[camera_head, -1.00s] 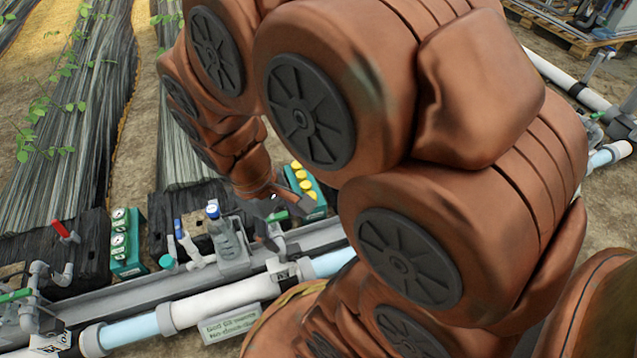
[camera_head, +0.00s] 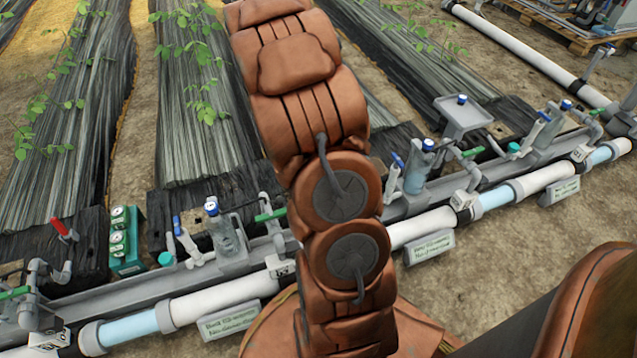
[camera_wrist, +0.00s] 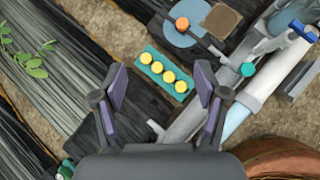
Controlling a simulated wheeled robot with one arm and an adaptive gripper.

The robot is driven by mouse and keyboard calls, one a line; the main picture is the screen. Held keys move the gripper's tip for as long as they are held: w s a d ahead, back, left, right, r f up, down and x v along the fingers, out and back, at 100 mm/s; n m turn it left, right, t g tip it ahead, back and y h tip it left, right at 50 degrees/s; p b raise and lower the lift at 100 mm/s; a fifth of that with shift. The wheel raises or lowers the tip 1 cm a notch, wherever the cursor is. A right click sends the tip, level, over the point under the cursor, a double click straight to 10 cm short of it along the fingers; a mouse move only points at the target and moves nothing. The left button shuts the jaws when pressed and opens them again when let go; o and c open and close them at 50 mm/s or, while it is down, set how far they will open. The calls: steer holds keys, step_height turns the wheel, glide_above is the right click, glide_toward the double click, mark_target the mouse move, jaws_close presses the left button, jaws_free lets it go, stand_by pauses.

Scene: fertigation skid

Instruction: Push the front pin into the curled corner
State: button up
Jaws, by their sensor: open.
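In the wrist view, several round yellow caps (camera_wrist: 169,77) stand in a row on a teal block (camera_wrist: 143,71). They may be pin heads; I cannot tell which is the front pin. My gripper (camera_wrist: 160,88) is open and empty, its dark fingers on either side of the block in the picture. The height between them is unclear. Dark plastic sheeting (camera_wrist: 62,65) lies to the left of the block. I cannot make out a curled corner. In the head view my arm stands across the middle and hides my gripper and the teal block.
A pipe line (camera_head: 215,300) with valves and grey channel crosses the head view. A green block with gauges (camera_head: 125,242) stands left. Dark sheeted rows (camera_head: 80,110) run away with plants. In the wrist view, an orange knob (camera_wrist: 182,23) and brown square (camera_wrist: 221,20) lie above the block.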

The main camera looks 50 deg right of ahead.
steer(key=w+d+f+n+t+y, duration=0.1)
steer(key=d+f+n+y, duration=0.1)
steer(key=f+n, duration=0.5)
steer(key=w+d+f+n+t+y, duration=0.1)
steer(key=d+f+n+y, duration=0.2)
steer(key=f, duration=0.7)
steer(key=s+a+f+n+y, duration=0.2)
steer(key=s+a+f+n, duration=0.1)
steer(key=f+n, duration=0.3)
steer(key=s+a+f+n+y, duration=0.2)
steer(key=s+f+n, duration=0.15)
steer(key=f, duration=0.45)
steer(key=shift+g, duration=0.4)
steer(key=shift+b+x, duration=1.4)
steer(key=shift+x, duration=2.25)
steer(key=shift+w+a+r, duration=0.1)
steer(key=shift+a, duration=0.05)
steer(key=c, duration=1.2)
steer(key=shift+r+p, duration=0.45)
steer(key=shift+r, duration=2.75)
